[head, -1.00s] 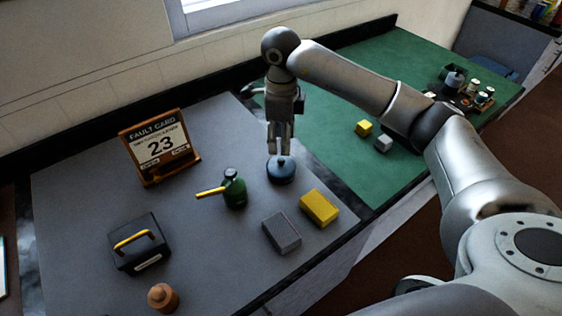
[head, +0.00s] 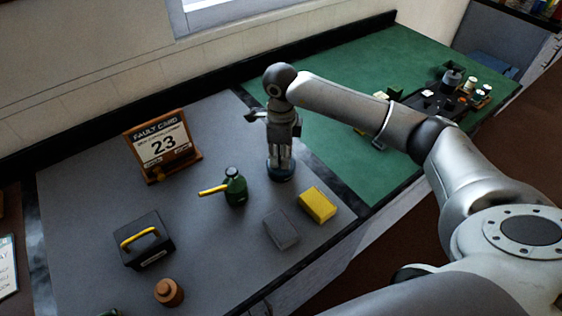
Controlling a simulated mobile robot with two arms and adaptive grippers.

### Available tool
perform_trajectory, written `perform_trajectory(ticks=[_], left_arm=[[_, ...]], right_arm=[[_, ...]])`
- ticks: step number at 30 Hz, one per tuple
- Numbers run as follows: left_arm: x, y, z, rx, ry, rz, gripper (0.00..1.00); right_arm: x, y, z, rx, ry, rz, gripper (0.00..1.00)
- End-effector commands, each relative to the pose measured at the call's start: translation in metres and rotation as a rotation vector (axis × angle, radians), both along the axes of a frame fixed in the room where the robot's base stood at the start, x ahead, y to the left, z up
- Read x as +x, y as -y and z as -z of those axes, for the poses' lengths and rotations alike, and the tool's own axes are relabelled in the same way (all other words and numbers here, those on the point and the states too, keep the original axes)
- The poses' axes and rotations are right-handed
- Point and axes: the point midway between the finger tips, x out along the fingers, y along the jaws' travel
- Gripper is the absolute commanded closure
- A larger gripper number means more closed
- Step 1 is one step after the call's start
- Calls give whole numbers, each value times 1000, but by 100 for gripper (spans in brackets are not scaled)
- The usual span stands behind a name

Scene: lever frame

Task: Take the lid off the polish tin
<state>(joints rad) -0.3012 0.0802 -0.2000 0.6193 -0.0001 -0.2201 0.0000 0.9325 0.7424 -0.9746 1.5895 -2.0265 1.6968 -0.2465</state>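The polish tin (head: 281,176) is a small, round, dark blue tin on the grey mat. Its lid had a knob on top in the earlier view; the knob is now hidden behind my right gripper's fingers. My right gripper (head: 280,166) points straight down at the tin, with its fingertips at the lid. I cannot tell whether the fingers are closed on the knob or just around it. My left gripper is not in view.
A yellow block (head: 318,205) and a grey block (head: 281,229) lie in front. A black box (head: 143,240), brown jar (head: 169,292) and card stand (head: 162,150) are farther left.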

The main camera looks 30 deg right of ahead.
Motion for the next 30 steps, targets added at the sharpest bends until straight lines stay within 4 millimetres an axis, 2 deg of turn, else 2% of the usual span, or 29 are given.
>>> perform_trajectory(ticks=[1, 4, 5, 17, 23, 26, 30], left_arm=[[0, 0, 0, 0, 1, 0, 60], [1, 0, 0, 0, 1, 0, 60], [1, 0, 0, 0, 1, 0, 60], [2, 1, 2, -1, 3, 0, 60], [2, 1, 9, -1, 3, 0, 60], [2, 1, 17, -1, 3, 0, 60], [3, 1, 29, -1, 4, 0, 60]], right_arm=[[0, 0, 0, 0, 0, 0, 86], [0, 0, 0, 0, 0, 0, 98], [0, 0, 0, 0, 0, 0, 100], [1, 0, -6, 0, 2, 1, 100], [1, 0, -31, -1, 6, -1, 100], [-12, -7, -46, 0, 6, -4, 100], [-37, -18, -78, 0, 8, -6, 100]])
